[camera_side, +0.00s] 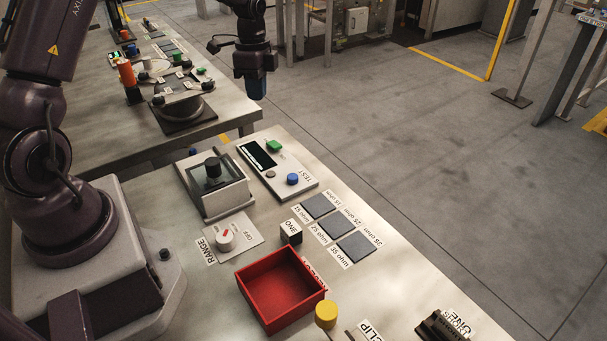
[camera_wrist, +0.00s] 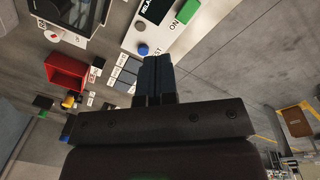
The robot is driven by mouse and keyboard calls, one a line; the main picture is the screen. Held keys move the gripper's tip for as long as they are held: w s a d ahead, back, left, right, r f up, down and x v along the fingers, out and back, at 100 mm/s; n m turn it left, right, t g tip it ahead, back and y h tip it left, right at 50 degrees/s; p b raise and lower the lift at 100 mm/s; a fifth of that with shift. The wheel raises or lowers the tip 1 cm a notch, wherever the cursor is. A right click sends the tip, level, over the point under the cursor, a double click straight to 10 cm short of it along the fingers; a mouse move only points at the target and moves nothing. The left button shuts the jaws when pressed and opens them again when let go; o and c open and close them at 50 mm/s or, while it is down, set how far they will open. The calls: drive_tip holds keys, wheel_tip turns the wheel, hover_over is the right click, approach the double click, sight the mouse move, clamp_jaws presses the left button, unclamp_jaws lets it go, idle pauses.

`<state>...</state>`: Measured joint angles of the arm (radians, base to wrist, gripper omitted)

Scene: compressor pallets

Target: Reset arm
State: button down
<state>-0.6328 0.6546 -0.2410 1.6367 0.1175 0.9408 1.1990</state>
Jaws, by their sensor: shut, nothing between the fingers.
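My gripper (camera_side: 257,88) hangs at the top middle of the side view, fingers pointing down. It is above the floor gap and the far edge of the near bench, apart from everything on it. In the wrist view the gripper's dark blue fingers (camera_wrist: 155,62) are together with nothing between them. They show in front of the test panel and the grey resistor pads (camera_wrist: 125,72).
The near bench (camera_side: 400,285) holds a red tray (camera_side: 280,288), a yellow knob (camera_side: 326,314), a range dial (camera_side: 226,240), a meter (camera_side: 213,183) and a test panel (camera_side: 275,165). The second bench (camera_side: 90,155) carries a round fixture (camera_side: 183,108). Open floor lies to the right.

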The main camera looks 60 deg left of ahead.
drive_tip(key=s+d+r+n+t, duration=0.6)
drive_tip(key=s+d+r+n, duration=0.3)
drive_tip(key=s+d+r, duration=0.9)
drive_tip(key=shift+s+d+n+y, duration=0.2)
drive_tip(key=shift+s+n+y, duration=0.15)
drive_tip(key=shift+s, duration=0.55)
drive_tip(key=c, duration=1.8)
unclamp_jaws()
drive_tip(key=shift+r, duration=0.1)
